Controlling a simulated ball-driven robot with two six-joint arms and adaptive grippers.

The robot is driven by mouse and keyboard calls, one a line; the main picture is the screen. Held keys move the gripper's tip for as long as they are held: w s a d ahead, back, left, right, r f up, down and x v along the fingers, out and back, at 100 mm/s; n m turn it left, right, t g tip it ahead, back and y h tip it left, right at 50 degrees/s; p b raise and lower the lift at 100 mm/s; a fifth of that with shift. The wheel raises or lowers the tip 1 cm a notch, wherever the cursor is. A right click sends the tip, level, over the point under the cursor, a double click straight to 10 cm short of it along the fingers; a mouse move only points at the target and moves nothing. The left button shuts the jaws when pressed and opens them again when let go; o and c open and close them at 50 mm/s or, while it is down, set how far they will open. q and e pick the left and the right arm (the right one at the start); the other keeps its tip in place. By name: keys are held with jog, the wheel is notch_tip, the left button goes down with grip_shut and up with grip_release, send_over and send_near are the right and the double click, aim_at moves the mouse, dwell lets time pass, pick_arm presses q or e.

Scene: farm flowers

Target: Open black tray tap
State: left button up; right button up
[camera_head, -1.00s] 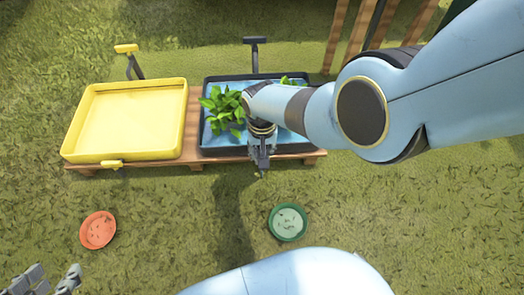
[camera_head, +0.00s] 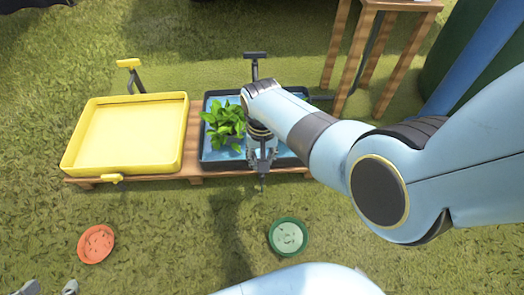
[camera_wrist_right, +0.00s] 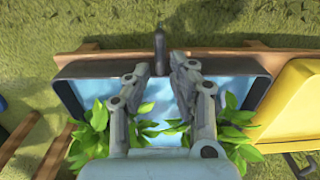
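The black tray (camera_head: 216,165) holds blue water and green leafy plants (camera_head: 223,120). It also shows in the right wrist view (camera_wrist_right: 90,68). Its black front tap (camera_wrist_right: 158,42) stands at the middle of the front rim, its narrow handle pointing outward. In the head view the right gripper largely hides that tap. My right gripper (camera_head: 262,158) is over the front rim. In the right wrist view its fingers (camera_wrist_right: 160,68) are apart, with the tap just ahead of the gap; contact is unclear. My left gripper (camera_head: 48,288) shows only separated fingertips at the bottom left edge.
The yellow tray (camera_head: 125,135) sits left on the same wooden bench (camera_head: 195,180), with a yellow front tap (camera_head: 111,178). A black fixture (camera_head: 255,58) stands behind the black tray. An orange dish (camera_head: 96,244) and a green dish (camera_head: 288,236) lie on open grass.

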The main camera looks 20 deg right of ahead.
jog(key=shift+r, duration=1.45)
